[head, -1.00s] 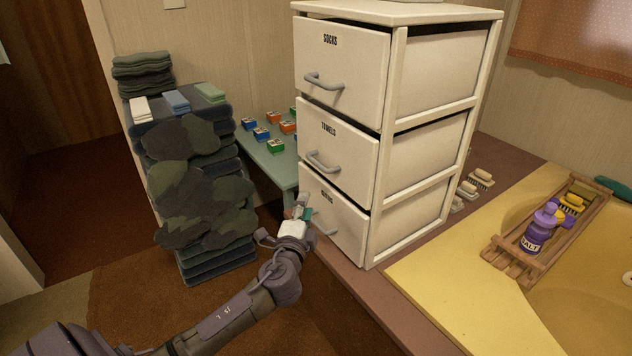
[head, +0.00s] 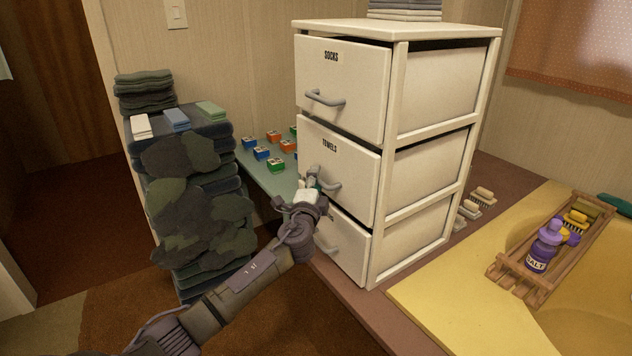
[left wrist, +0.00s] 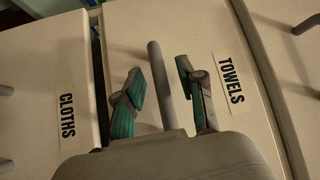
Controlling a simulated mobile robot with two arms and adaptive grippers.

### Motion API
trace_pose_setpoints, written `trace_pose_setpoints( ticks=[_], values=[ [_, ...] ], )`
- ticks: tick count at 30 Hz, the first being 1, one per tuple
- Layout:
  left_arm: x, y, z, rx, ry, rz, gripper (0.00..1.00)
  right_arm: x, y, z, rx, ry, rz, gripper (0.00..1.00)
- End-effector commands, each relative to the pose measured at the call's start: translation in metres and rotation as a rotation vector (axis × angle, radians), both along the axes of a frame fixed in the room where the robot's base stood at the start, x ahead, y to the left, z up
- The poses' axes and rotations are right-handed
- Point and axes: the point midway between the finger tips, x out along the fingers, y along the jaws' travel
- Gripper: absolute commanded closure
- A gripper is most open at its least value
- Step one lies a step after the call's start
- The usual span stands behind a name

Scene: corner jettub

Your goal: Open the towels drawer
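The towels drawer (head: 345,162) is the middle drawer of a cream three-drawer unit, and its front carries a black TOWELS label. Its grey bar handle (head: 327,183) is partly covered by my left gripper (head: 313,180) in the head view. In the left wrist view, the left gripper (left wrist: 159,69) has its two teal-and-grey fingers spread. The towels handle (left wrist: 157,75) lies between them, with a visible gap on each side. The TOWELS label (left wrist: 231,80) is to the right of the fingers. My right gripper is not in view.
The socks drawer (head: 350,80) is above, and the cloths drawer (left wrist: 60,80) is below. A tall stack of dark folded textiles (head: 195,205) stands left of my arm. A green bench (head: 262,178) with small boxes is behind. A wooden caddy (head: 520,272) sits on the yellow tub at right.

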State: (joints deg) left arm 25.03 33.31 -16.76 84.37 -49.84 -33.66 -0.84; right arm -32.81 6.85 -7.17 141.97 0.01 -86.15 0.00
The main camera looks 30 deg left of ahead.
Motion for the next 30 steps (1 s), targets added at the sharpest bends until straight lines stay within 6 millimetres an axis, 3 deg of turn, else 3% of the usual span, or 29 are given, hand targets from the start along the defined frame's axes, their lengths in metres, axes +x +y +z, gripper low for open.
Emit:
trace_pose_setpoints(
  ticks=[10, 18, 30],
  values=[
    [0.0043, 0.0014, 0.0005, -0.001, 0.000, -0.001, 0.61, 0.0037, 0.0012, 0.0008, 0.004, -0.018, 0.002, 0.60],
    [0.0041, 0.0014, 0.0004, -0.001, 0.000, -0.001, 1.00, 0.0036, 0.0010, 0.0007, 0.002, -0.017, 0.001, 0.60],
    [0.0034, 0.0016, -0.0001, -0.001, 0.002, 0.000, 1.00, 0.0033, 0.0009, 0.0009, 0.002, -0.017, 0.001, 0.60]
  ],
)
